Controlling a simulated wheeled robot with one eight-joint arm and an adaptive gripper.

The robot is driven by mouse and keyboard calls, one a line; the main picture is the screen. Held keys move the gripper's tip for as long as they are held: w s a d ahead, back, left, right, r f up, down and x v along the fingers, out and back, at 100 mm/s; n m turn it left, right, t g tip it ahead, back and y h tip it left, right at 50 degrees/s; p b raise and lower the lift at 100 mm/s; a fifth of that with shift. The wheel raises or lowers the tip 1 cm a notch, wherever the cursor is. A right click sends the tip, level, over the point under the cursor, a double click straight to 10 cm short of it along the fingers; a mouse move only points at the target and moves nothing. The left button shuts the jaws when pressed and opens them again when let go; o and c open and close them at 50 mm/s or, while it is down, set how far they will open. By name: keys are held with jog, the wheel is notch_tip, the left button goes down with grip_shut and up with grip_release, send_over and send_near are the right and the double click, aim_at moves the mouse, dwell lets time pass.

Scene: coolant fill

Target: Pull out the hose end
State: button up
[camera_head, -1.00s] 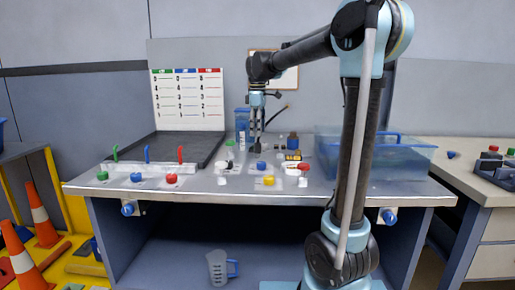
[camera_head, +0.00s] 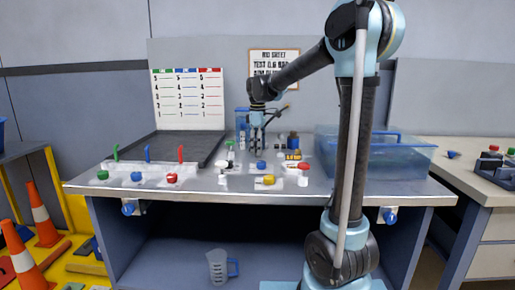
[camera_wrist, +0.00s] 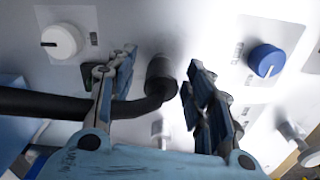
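The black hose end (camera_wrist: 160,75) shows in the wrist view as a dark cylinder against the pale panel, with the hose (camera_wrist: 45,104) bending away to the left. My gripper (camera_wrist: 161,68) is open, with one finger on each side of the hose end. There is a visible gap on the right; contact on the left cannot be told. The hose crosses by the left finger. In the head view my gripper (camera_head: 256,150) points down over the workbench; the hose end is too small to make out there.
A white knob (camera_wrist: 63,41) and a blue knob (camera_wrist: 266,61) flank the gripper in the wrist view. In the head view, a clear bin (camera_head: 365,163) stands right on the workbench (camera_head: 330,190), a dark tray (camera_head: 190,147) left. Small coloured knobs line the bench front.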

jog(key=c, duration=0.9)
jog(key=shift+o, duration=1)
jog(key=shift+r, duration=0.35)
jog(key=shift+r, duration=2.4)
